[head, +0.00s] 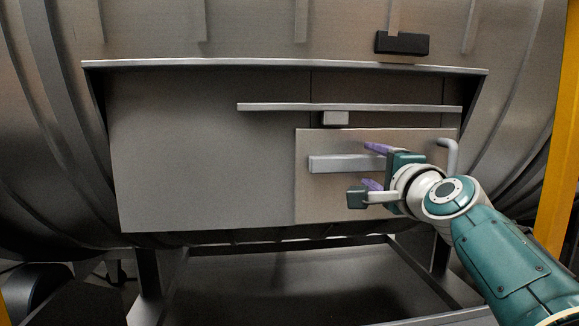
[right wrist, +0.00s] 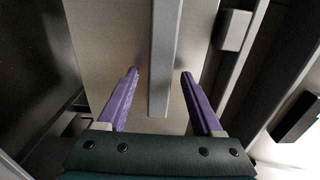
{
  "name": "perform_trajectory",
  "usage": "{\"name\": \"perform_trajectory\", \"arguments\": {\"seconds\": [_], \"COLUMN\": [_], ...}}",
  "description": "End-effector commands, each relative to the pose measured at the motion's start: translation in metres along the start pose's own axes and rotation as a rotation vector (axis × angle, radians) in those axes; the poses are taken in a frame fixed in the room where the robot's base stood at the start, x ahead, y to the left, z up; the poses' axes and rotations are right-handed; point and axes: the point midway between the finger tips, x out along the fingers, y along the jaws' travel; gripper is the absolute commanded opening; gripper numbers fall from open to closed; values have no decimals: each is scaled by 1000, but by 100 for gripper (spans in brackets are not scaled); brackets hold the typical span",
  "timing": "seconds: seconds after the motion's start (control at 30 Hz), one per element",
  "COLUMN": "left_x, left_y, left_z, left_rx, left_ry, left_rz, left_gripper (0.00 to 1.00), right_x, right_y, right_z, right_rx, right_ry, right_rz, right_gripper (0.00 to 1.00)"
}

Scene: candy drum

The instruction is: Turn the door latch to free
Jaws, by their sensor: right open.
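The door latch appears to be a light grey bar (head: 335,164) lying level across the lighter door panel (head: 325,205) of the drum. My right gripper (head: 369,166) is open at the bar's right end, with one purple finger above it and one below. In the right wrist view the bar (right wrist: 164,60) runs between the two spread fingers of my right gripper (right wrist: 159,73), with a gap on both sides. No contact shows. The gripper and wrist hide the right end of the bar in the head view. My left gripper is not in view.
A long rail (head: 300,106) with a small grey block (head: 336,118) under it runs above the bar. A black block (head: 401,43) is higher up. A yellow post (head: 556,160) stands at the right.

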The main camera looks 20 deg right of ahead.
Motion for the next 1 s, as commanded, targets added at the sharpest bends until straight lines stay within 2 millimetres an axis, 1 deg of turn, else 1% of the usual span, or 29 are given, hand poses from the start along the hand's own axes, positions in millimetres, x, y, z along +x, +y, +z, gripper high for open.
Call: {"name": "perform_trajectory", "arguments": {"seconds": [0.17, 0.33, 0.5, 0.6, 0.77, 1.0], "left_x": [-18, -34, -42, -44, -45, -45], "left_y": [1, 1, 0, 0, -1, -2], "left_z": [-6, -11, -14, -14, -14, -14], "left_rx": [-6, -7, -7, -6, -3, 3], "left_ry": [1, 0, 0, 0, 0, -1], "left_rz": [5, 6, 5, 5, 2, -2], "left_gripper": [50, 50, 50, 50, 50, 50], "right_x": [-20, -52, -79, -90, -97, -97], "right_y": [-4, -4, -2, -1, -1, 0], "right_z": [0, 0, 0, 0, 1, 0], "right_rx": [-1, 0, 0, 0, 2, 2], "right_ry": [0, 0, 0, 0, -1, -1], "right_rz": [4, 4, 3, 1, 0, 0], "right_gripper": [68, 68, 68, 68, 68, 68]}}
